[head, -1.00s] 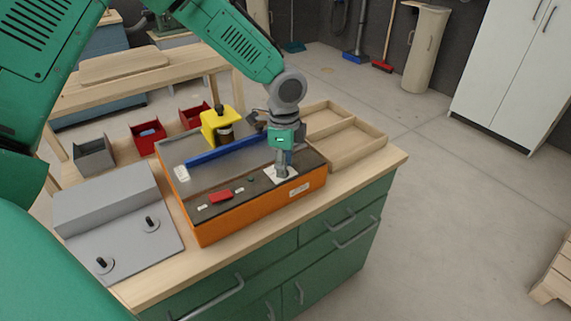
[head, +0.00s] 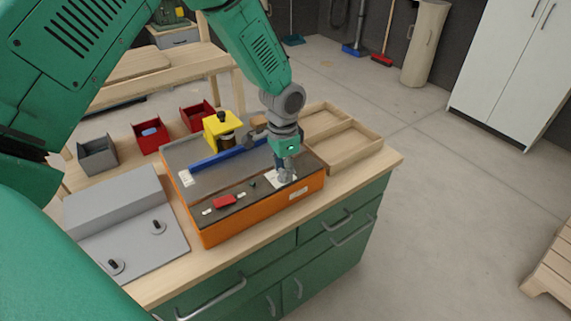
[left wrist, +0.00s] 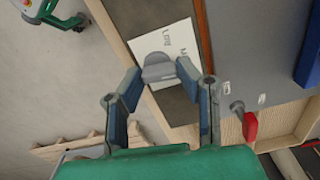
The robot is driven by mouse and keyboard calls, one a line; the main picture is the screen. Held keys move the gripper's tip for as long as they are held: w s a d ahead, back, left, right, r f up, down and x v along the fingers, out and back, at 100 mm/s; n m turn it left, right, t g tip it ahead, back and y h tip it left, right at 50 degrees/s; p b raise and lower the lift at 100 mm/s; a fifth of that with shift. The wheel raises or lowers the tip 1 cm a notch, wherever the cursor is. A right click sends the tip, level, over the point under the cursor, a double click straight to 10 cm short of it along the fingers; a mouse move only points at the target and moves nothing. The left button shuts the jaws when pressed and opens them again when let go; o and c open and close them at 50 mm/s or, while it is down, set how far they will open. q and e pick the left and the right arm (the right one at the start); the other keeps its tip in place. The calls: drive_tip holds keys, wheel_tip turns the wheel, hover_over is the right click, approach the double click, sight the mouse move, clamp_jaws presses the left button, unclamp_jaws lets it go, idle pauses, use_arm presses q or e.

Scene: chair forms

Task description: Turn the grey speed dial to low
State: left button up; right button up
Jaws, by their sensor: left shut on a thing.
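The grey speed dial (left wrist: 158,68) sits on a white label plate (left wrist: 165,38) that carries the word LOW and a partly hidden word starting with M. My left gripper (head: 285,180) points down onto the dial on the front panel of the orange machine (head: 262,208). In the left wrist view the two fingers of my left gripper (left wrist: 160,77) are at either side of the dial, shut on it. The gripper covers most of the dial in the head view. Which mark the dial points to, I cannot tell. My right gripper is not in view.
A blue bar (head: 228,154) lies across the machine's top, with a yellow block (head: 214,128) behind it. A red switch (head: 225,201) is left of the label plate. Wooden trays (head: 340,148) stand at the right, and a grey box (head: 125,222) at the left.

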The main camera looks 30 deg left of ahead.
sight(282, 172)
use_arm(q)
drive_tip(key=n, duration=0.2)
drive_tip(key=n+p, duration=0.2)
drive_tip(key=n, duration=0.1)
drive_tip(key=shift+s+a+f+n, duration=0.15)
drive_tip(key=shift+s+n, duration=0.15)
drive_tip(key=shift+s, duration=0.05)
drive_tip(key=n+p, duration=0.2)
drive_tip(key=n, duration=0.3)
drive_tip(key=shift+s+f+n, duration=0.1)
drive_tip(key=shift+s+n, duration=0.05)
drive_tip(key=shift+n, duration=0.25)
drive_tip(key=o, duration=1.1)
drive_tip(key=shift+o, duration=0.2)
drive_tip(key=shift+w, duration=0.2)
drive_tip(key=shift+w+r, duration=0.1)
drive_tip(key=shift+r, duration=0.35)
wheel_tip(282, 172, up, 11)
